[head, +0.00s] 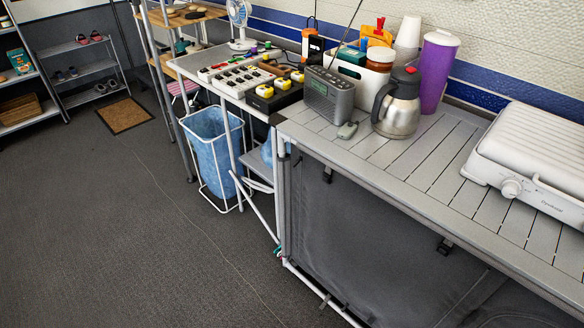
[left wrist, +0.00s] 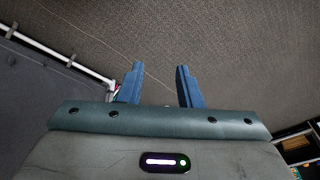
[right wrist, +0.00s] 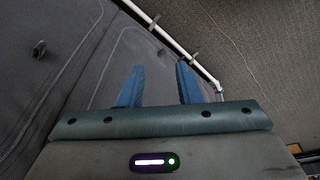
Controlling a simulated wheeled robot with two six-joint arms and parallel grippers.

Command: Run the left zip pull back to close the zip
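The dark grey fabric front (head: 350,225) hangs below the slatted counter in the head view. It also fills the left side of the right wrist view (right wrist: 45,80), with thin curved seam lines; I cannot tell which is the zip. No zip pull can be clearly made out. My left gripper (left wrist: 160,67) is open and empty, above the floor beside the fabric's white bottom rail. My right gripper (right wrist: 160,66) is open and empty, facing the fabric near the rail. Neither gripper shows in the head view.
The white rail (head: 320,292) runs along the fabric's bottom edge. Dark clips (head: 443,246) hang under the counter edge (head: 440,215). A kettle (head: 398,105), radio (head: 328,95) and grill (head: 535,155) stand on top. A blue bin (head: 212,150) stands left; the floor (head: 110,220) is clear.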

